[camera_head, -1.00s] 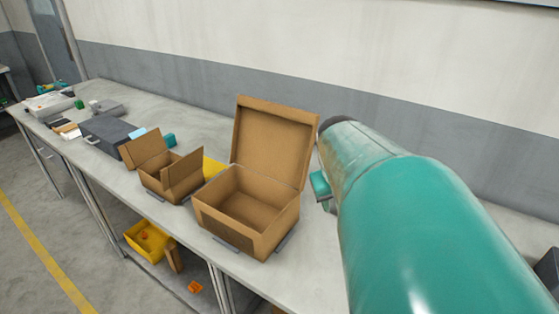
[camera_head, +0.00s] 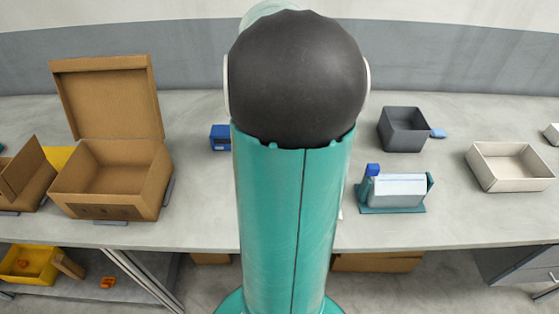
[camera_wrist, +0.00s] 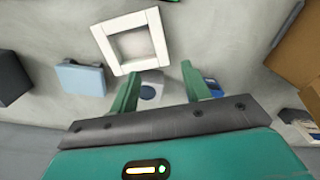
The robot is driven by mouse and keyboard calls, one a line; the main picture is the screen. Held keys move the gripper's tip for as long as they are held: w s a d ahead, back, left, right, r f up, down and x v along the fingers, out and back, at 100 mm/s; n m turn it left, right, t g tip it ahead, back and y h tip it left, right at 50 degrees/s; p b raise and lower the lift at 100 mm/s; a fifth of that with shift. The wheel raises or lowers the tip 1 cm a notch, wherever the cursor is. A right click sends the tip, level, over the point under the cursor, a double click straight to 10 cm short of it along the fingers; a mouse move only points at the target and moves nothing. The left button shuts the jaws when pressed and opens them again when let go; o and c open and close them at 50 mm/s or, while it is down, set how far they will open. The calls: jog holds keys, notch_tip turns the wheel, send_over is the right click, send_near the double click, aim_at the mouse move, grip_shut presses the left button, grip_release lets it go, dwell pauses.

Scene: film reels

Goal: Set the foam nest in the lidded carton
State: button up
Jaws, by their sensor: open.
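The foam nest, a white square frame with an open middle (camera_wrist: 105,38), lies on the bench in the wrist view. In the head view my arm hides most or all of that spot. My gripper (camera_wrist: 160,70) is open and empty, its two green fingers apart, with the nest just beyond the fingertips and toward the left one. I cannot tell its height above the bench. The lidded carton (camera_head: 109,213) stands at the left in the head view, lid raised and inside looking empty. Part of cardboard, likely this carton (camera_wrist: 292,50), shows at the right in the wrist view.
A smaller flapped carton (camera_head: 22,182) stands left of the lidded one. A blue device (camera_head: 220,138) sits between carton and arm. Right of the arm are a teal-based holder (camera_head: 398,192), a grey bin (camera_head: 403,130) and a cream tray (camera_head: 510,168). Bare bench lies between them.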

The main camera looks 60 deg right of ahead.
notch_tip(320, 180, down, 7)
jog(key=shift+f, duration=0.2)
jog(key=f, duration=0.4)
jog(key=shift+s+a+f, duration=0.1)
jog(key=shift+s+f, duration=0.15)
jog(key=shift+f, duration=0.6)
grip_shut()
